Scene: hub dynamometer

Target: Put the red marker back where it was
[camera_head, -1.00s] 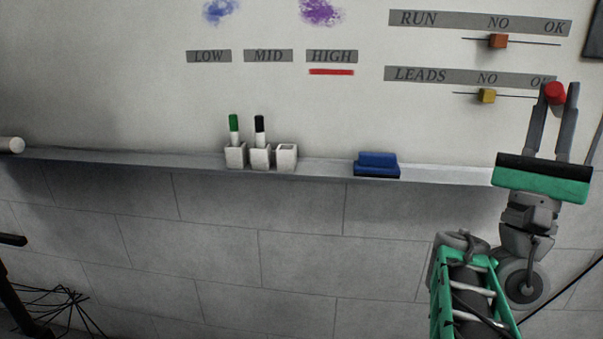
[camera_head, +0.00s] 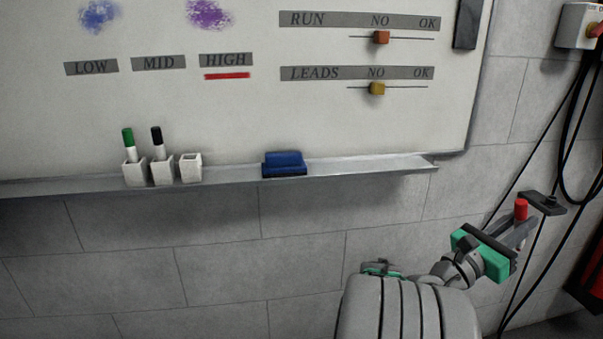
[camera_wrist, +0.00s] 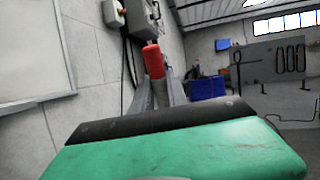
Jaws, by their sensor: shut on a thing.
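The red marker (camera_head: 521,209) is held upright between the fingers of my gripper (camera_head: 519,228), right of and below the tray's right end in the head view. In the wrist view the red marker (camera_wrist: 154,61) stands between the fingers of my gripper (camera_wrist: 160,92), red end up; its lower part is hidden. On the board's tray stand three white cup holders. The left holder (camera_head: 134,173) has a green-capped marker (camera_head: 128,140), the middle holder (camera_head: 162,173) a black-capped marker (camera_head: 157,142). The right holder (camera_head: 190,168) shows no marker.
The tray (camera_head: 350,168) runs along the board's bottom edge and carries a blue eraser (camera_head: 284,164) right of the holders. Two sliders, orange (camera_head: 380,37) and yellow (camera_head: 377,88), stick out on the board. Black cables (camera_head: 560,130) hang along the wall at right.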

